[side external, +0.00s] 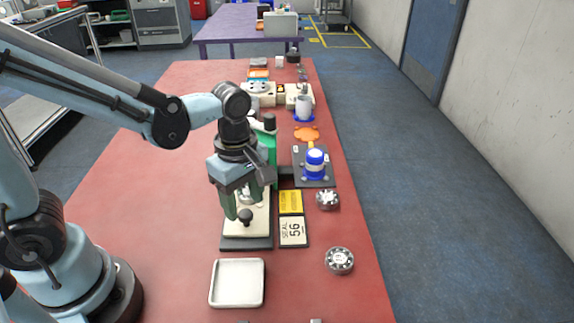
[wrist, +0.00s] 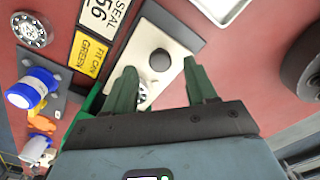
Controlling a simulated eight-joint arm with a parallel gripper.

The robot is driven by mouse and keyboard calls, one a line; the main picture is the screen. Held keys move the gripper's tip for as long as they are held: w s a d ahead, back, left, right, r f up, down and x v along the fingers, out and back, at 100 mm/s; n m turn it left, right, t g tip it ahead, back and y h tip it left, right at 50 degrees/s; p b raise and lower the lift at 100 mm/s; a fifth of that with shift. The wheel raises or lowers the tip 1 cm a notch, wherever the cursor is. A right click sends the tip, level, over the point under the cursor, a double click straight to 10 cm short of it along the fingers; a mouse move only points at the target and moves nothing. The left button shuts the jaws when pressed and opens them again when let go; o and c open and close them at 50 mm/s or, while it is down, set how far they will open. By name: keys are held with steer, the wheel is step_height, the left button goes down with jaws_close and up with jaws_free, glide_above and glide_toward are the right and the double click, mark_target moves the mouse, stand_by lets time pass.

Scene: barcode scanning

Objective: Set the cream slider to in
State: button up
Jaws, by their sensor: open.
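The cream slider (side external: 262,223) is a flat cream plate with a black knob (side external: 246,216), on a dark base in front of a green fixture (side external: 269,141). In the wrist view the cream slider (wrist: 182,42) and its black knob (wrist: 160,60) show just beyond the fingertips. My gripper (side external: 247,207) is open and points down over the slider. In the wrist view my gripper (wrist: 160,69) has one green finger on each side of the knob's line, with nothing held. I cannot tell whether the fingers reach down to the knob. My gripper hides part of the slider in the side view.
A yellow card (side external: 290,202) and a "SEAL 56" card (side external: 293,232) lie right of the slider. A blue and white can (side external: 315,162) stands on a dark plate. The table's left side is clear.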

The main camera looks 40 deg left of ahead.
steer(key=shift+f, duration=1.25)
jaws_close()
